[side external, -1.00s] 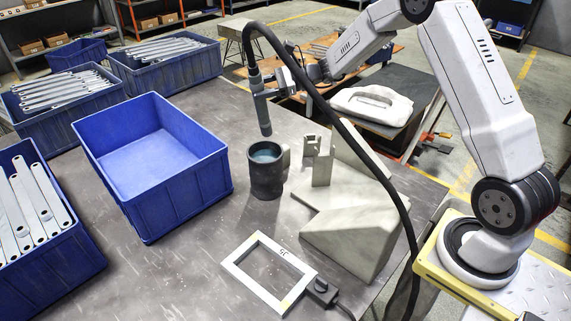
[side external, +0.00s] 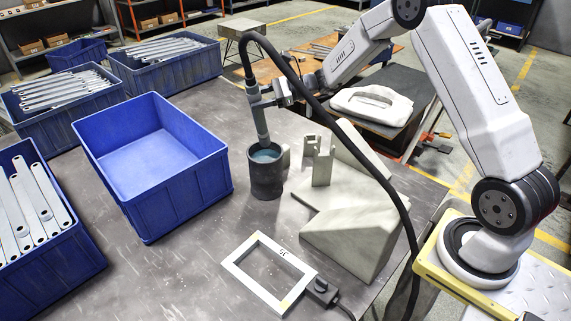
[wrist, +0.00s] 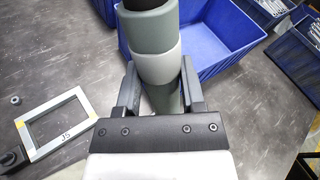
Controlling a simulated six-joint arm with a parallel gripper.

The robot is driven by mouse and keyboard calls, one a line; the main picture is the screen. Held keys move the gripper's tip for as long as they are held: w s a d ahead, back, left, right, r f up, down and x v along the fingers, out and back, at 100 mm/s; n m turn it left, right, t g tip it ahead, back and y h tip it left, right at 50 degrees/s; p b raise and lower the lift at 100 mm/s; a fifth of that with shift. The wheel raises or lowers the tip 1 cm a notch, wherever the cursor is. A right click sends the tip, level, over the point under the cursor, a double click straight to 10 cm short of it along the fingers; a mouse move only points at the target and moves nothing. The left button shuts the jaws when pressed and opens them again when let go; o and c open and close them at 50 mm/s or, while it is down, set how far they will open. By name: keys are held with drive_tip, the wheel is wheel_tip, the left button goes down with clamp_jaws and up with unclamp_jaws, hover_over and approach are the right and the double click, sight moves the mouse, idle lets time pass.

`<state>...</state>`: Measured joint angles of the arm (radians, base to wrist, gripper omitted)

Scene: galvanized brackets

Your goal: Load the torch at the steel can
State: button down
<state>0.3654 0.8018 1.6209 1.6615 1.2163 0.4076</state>
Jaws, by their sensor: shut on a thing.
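The torch (side external: 260,118) is a grey-green cylinder with a dark hose at its top, held nearly upright, tip down. My gripper (side external: 268,102) is shut on it around the middle. In the wrist view the torch (wrist: 155,62) sits between both fingers of my gripper (wrist: 160,92). The steel can (side external: 266,180) is a dark, open cup on the table with blue-green stuff inside. The torch tip is at the can's mouth; I cannot tell how far it is inside. The can is hidden in the wrist view.
An empty blue bin (side external: 160,200) stands left of the can. A pale stone-like fixture (side external: 350,225) stands close on the right. A light rectangular frame (side external: 268,270) lies in front. Bins of brackets stand farther left. The hose (side external: 350,140) arcs across the arm.

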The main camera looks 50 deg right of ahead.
sight(261, 115)
drive_tip(key=shift+f, duration=2.75)
idle(4.4)
drive_tip(key=shift+r, duration=0.15)
